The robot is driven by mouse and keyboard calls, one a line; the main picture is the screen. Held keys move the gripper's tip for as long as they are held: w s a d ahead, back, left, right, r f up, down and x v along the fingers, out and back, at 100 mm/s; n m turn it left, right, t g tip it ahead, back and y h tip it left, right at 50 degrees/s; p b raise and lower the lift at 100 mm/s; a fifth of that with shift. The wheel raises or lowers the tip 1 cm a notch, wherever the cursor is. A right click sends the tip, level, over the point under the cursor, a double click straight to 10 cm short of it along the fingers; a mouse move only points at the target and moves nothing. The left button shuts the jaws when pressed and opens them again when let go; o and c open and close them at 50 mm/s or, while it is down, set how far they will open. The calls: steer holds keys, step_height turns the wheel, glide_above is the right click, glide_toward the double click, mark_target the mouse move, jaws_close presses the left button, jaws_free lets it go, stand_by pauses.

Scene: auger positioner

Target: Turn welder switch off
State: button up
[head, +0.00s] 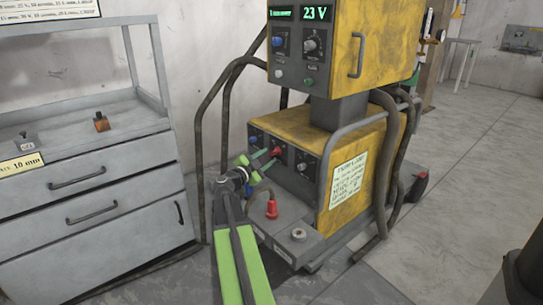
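The welder is a yellow and grey machine (345,150) with a display box (375,40) above, which reads 23 V. Its lower front panel has a blue knob (253,140), a red switch (277,151) and a dark knob with a light face (302,166). My gripper (267,158) has green fingers spread apart, with the tips in front of the lower panel close to the red switch. I cannot tell whether the tips touch the switch. The gap between the fingers looks empty. The switch's exact position is too small to read.
A grey drawer cabinet (90,205) with a shelf frame stands at the left. A red-topped fitting (271,208) and a round metal piece (298,234) are on the welder's low front ledge. Hoses and a tube frame (213,110) flank the welder.

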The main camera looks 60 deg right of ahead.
mark_target(274, 152)
steer(key=shift+s+d, duration=0.1)
steer(key=shift+d, duration=1.9)
steer(key=shift+c, duration=0.4)
jaws_close()
steer(key=shift+a, duration=0.2)
steer(key=shift+d+r, duration=0.1)
steer(key=shift+d, duration=0.05)
